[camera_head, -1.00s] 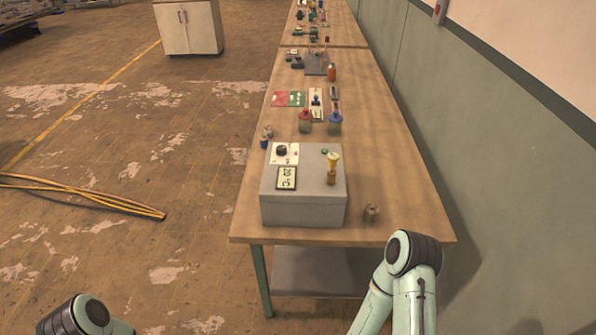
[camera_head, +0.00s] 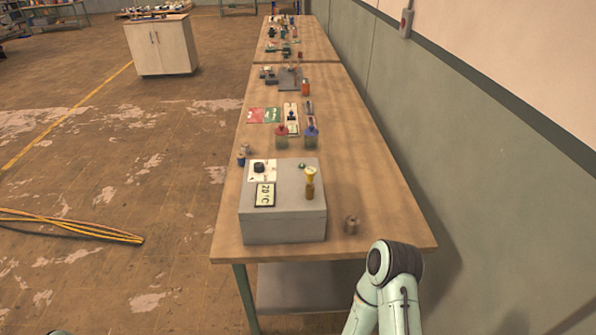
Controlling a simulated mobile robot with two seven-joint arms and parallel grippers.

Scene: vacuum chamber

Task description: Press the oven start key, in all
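A grey box (camera_head: 284,226), which looks like the oven, stands at the near end of a long wooden table. On its top are a white plate with a black knob (camera_head: 259,167), a display (camera_head: 265,195) that seems to read 20 °C, and a small green button (camera_head: 302,166). A yellow-topped brass piece (camera_head: 310,182) stands beside the button. I cannot tell for sure which part is the start key. My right arm shows at the lower right, in front of the table, but its gripper is out of view. Only a sliver of my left arm shows at the bottom left.
The wooden table (camera_head: 381,222) runs back along the green wall at right. A small metal piece (camera_head: 351,225) sits right of the box. Bottles (camera_head: 311,134), cards and other items lie farther back. Orange cables (camera_head: 70,227) lie on the floor at left, with a cabinet (camera_head: 161,45) behind.

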